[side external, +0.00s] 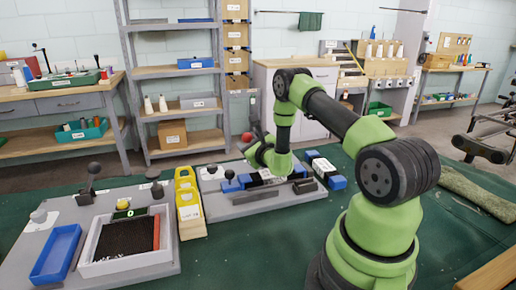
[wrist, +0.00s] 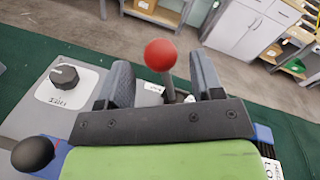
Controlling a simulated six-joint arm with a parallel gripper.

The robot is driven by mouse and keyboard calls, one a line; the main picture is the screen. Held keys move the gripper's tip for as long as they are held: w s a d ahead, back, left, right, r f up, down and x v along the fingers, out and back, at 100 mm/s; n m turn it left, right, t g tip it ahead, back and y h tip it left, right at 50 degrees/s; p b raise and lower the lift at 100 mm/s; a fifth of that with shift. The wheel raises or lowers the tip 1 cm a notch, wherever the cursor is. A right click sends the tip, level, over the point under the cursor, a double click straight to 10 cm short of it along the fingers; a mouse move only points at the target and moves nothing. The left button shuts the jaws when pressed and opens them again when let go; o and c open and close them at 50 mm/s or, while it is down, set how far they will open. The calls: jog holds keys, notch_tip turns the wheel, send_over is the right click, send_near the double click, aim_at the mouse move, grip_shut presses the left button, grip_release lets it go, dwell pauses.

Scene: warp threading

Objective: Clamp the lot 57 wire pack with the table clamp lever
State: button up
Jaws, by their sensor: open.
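My gripper (wrist: 160,85) is open, with its two grey fingers apart. A lever with a red ball knob (wrist: 160,55) shows between the fingers in the wrist view, its dark shaft running down behind the gripper body; I cannot tell whether the fingers touch it. In the side view the red knob (side external: 247,136) is just beyond my gripper (side external: 252,148). A white label (wrist: 273,168) beginning "LO" is cut off at the wrist view's edge; which pack is lot 57 is unreadable.
A black ball knob (wrist: 32,153) and a dial (wrist: 65,76) stand left of my gripper. Yellow bins (side external: 188,205) stand left of the fixture. Further left are a blue tray (side external: 57,253) and a bin of dark bits (side external: 125,240).

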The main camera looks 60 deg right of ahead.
jog(key=shift+v, duration=2.65)
